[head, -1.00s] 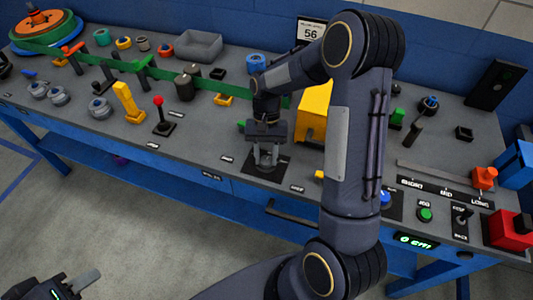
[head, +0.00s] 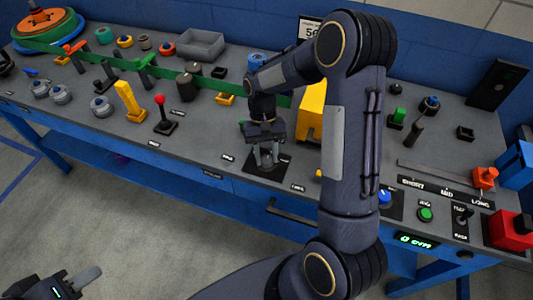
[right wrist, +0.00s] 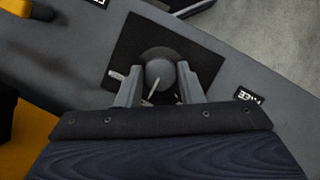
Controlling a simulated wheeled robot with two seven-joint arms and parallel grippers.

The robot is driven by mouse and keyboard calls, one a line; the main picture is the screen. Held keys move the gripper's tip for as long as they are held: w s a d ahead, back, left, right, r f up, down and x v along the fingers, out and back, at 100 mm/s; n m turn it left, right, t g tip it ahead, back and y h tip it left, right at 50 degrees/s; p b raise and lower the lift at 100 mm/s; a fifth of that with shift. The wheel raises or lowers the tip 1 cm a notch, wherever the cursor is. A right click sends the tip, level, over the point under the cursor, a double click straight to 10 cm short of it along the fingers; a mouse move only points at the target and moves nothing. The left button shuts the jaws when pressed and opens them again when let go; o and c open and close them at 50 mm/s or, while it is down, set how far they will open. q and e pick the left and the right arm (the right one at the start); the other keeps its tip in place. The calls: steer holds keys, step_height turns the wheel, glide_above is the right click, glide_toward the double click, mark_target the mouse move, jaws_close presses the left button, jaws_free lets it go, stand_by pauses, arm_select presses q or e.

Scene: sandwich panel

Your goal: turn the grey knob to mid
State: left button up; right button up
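The grey knob (right wrist: 160,74) is a round cap with a thin pale line on it, on a dark square plate (right wrist: 205,60), in the right wrist view. In the head view its plate (head: 282,160) lies near the bench's front edge, and the knob is mostly hidden by my gripper. My right gripper (right wrist: 159,72) points down with its fingers on either side of the knob. Narrow gaps seem to show between fingers and knob, so it looks open around it. My left gripper (head: 70,283) is at the bottom left, off the bench; its finger spacing is unclear.
A label reading FREE (right wrist: 252,97) lies beside the plate. A yellow block (head: 311,110) stands close to the right arm. A red-tipped lever (head: 163,115) and a yellow handle (head: 128,100) stand to the left. A blue knob (head: 385,197) is to the right.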

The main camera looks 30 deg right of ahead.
steer(key=o, duration=0.4)
steer(key=v, duration=0.8)
steer(key=shift+s, duration=0.15)
step_height(320, 180, up, 5)
steer(key=t, duration=0.2)
glide_above(271, 158)
steer(key=s+a+r+n+t+y, duration=0.1)
steer(key=s+t, duration=0.3)
steer(key=s, duration=0.4)
steer(key=s+a+r+n+t+y, duration=0.1)
steer(key=s+a+t, duration=0.3)
steer(key=s, duration=0.4)
steer(key=shift+s+a+r, duration=0.25)
steer(key=shift+s+r, duration=0.1)
steer(key=shift+r, duration=0.3)
